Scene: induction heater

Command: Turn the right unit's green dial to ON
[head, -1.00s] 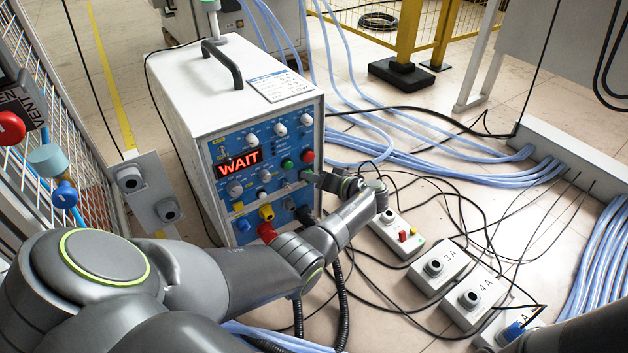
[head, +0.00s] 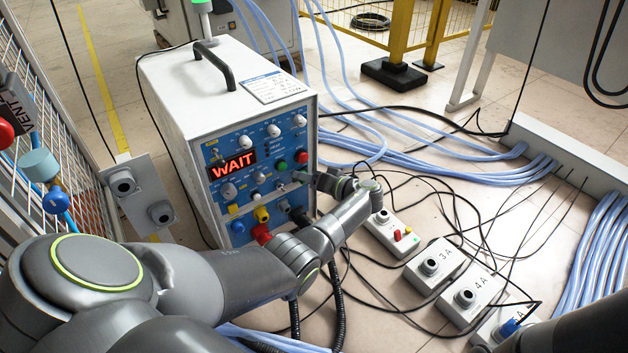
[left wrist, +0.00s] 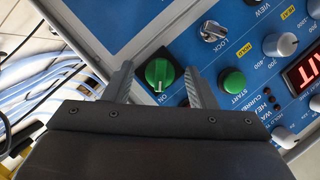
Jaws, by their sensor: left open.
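The heater unit (head: 170,85) is a white box with a blue front panel and a red WAIT display (head: 233,165). The green dial (left wrist: 160,73) sits on a black square plate in the left wrist view. A pale mark shows on its lower part, and an ON label is just below. My left gripper (left wrist: 163,85) is open, one finger on each side of the dial, with visible gaps to it. In the head view the left gripper (head: 305,178) is at the panel's right side and hides the dial. My right gripper is not in view.
A green START button (left wrist: 232,80) is close beside one finger. A silver LOCK switch (left wrist: 213,32) and a grey knob (left wrist: 280,45) are nearby. A red button (head: 301,157) is above the gripper in the head view. Blue hoses (head: 440,170) and black cables cover the floor.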

